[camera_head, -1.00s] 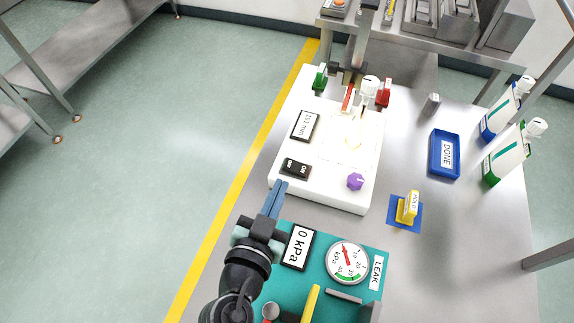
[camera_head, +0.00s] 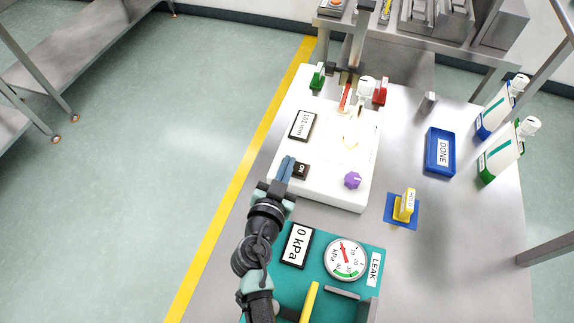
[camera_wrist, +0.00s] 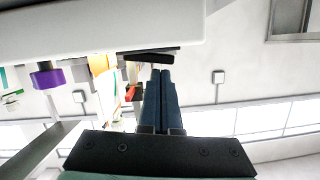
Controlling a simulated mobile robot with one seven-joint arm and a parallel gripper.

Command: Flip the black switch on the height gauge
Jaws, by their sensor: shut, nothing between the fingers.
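The white height gauge (camera_head: 325,190) stands on the steel table, with a "101 mm" display (camera_head: 303,125) and a purple knob (camera_head: 353,180). The black switch (camera_head: 301,171) is on its near left part; "ON" shows, and its left half is hidden behind my fingers. My gripper (camera_head: 287,169) has its blue fingers together, with nothing between them, at the left side of the switch. In the wrist view, the shut fingers (camera_wrist: 158,95) point up to a dark flat piece (camera_wrist: 150,57) on the white body, probably the switch. I cannot tell whether they touch.
A teal leak tester (camera_head: 320,275) with a dial and a "0 kPa" display lies in front of the gauge. A yellow HOLD block (camera_head: 404,206), a blue DONE tray (camera_head: 440,153) and two bottles stand to the right. Open floor lies to the left.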

